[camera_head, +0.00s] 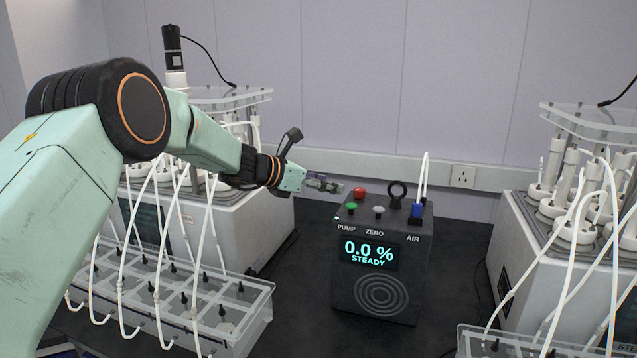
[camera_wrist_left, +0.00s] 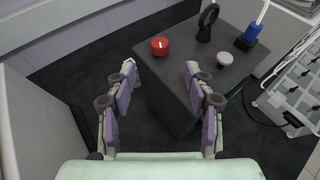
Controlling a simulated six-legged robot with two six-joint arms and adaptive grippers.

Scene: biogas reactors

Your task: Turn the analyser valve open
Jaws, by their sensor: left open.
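The analyser (camera_head: 381,265) is a dark box whose screen reads "0.0 %" and "STEADY". On its top are a red knob (camera_head: 359,192), a green button (camera_head: 351,206), a pale button (camera_head: 379,211), an upright black ring (camera_head: 397,191) and a blue fitting (camera_head: 417,210) with white tubing, above the label "AIR". Which part is the valve is not marked. My left gripper (camera_head: 326,184) is open and empty, just left of the analyser's top. In the left wrist view its spread fingers (camera_wrist_left: 160,72) point towards the red knob (camera_wrist_left: 160,45), apart from it. My right gripper is not in view.
Another reactor unit (camera_head: 560,265) stands right, with a second tray (camera_head: 475,343) in front.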

